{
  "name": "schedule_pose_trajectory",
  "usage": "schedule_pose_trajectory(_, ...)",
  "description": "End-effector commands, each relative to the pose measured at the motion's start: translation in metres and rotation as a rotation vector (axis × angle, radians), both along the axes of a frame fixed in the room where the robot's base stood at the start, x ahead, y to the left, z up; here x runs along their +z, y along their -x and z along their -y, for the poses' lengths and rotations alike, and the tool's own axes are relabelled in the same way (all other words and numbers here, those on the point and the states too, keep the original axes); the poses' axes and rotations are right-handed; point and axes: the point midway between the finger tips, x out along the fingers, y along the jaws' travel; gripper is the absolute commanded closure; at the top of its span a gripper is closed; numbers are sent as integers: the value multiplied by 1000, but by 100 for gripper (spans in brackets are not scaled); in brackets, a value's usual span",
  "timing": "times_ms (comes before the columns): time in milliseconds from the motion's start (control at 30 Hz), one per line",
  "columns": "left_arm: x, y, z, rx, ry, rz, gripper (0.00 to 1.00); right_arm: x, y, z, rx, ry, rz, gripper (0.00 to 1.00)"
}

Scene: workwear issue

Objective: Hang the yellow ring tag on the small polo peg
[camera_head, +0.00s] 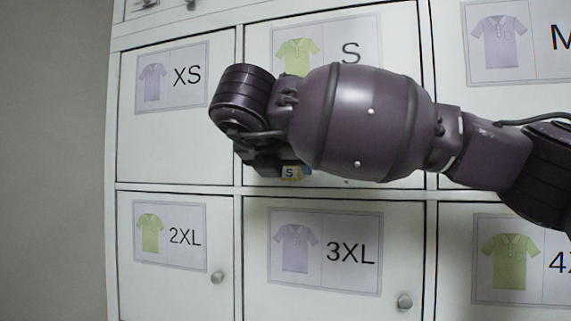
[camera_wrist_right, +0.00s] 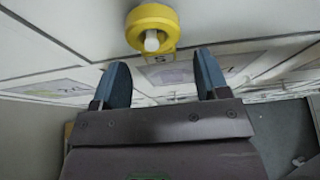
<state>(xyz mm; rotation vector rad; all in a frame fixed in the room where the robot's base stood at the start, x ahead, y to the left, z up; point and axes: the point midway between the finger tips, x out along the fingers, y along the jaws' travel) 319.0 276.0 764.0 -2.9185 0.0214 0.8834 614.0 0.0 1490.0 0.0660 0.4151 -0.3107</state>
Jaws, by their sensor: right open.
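The yellow ring tag (camera_wrist_right: 152,16) is at the top of the right wrist view, against the white door. The pale rounded end of a peg (camera_wrist_right: 151,41) shows at the ring's lower part, and the ring appears to be around it. My left gripper is out of view.
Neighbouring white locker doors carry polo pictures: XS (camera_head: 172,132), 2XL (camera_head: 155,270) and 3XL (camera_head: 345,295). Round knobs stick out on the 2XL door (camera_head: 217,278) and the 3XL door (camera_head: 404,301). A bare grey wall (camera_head: 50,160) is at the left.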

Motion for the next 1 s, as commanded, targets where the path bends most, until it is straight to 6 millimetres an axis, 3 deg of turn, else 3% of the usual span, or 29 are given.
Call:
schedule_pose_trajectory(533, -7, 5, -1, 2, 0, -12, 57, 37, 77, -25, 3, 3, 4, 32)
schedule_pose_trajectory(733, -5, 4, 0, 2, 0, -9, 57, 42, 88, -29, 0, 1, 2, 32)
schedule_pose_trajectory(1000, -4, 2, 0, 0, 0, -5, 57, 38, 89, -30, 7, 1, -11, 32)
